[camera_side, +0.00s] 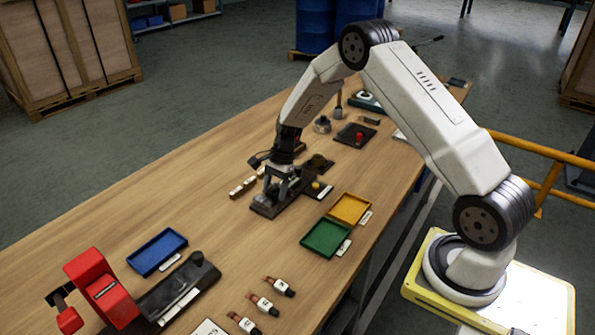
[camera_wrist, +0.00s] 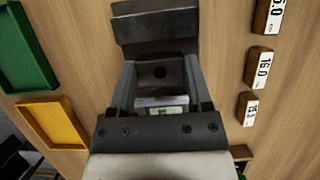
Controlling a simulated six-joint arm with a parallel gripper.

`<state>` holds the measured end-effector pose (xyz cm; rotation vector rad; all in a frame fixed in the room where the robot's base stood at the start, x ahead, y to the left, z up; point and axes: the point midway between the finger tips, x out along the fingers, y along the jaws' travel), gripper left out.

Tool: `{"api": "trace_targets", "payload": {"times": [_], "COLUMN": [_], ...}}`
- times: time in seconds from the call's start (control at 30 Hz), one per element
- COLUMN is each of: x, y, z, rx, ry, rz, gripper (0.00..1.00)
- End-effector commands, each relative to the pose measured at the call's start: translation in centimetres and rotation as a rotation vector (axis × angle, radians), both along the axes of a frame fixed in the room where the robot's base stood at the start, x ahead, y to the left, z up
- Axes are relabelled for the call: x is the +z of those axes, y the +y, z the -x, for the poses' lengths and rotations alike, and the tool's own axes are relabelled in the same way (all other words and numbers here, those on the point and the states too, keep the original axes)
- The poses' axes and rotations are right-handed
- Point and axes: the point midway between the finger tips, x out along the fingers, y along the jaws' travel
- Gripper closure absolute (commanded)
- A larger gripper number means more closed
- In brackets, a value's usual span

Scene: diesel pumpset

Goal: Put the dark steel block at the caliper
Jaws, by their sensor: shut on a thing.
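My gripper (camera_side: 281,190) points down over the middle of the table. A pale, green-marked patch shows at the block's near end. A wider dark piece (camera_wrist: 155,30) lies just beyond the jaws. In the side view a dark flat base (camera_side: 265,209) is below the jaws; whether the held block touches it I cannot tell. I cannot pick out the caliper with certainty in either view.
Several wooden blocks with number labels (camera_wrist: 262,68) stand close by. A green tray (camera_side: 326,238) and a yellow tray (camera_side: 350,208) lie on the near side. A blue tray (camera_side: 157,252) and a red machine (camera_side: 100,285) are at the left. The wood between is clear.

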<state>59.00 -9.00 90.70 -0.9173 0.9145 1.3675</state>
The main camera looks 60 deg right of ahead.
Motion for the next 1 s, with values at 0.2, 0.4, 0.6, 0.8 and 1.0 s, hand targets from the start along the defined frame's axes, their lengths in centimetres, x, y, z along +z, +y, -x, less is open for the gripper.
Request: {"api": "trace_targets", "payload": {"times": [0.2,0.4,0.6,0.8,1.0], "x": [0.05,-0.04,-0.26,-0.46,-0.66], "y": [-0.01,0.00,0.00,-0.01,-0.01], "z": [-0.02,-0.02,-0.03,-0.03,-0.04], "rx": [0.000,0.000,0.000,0.000,0.000], "ry": [-0.001,-0.001,-0.001,-0.001,-0.001], "rz": [0.000,0.000,0.000,0.000,0.000], "gripper": [1.00,1.00,1.00,1.00,1.00]}}
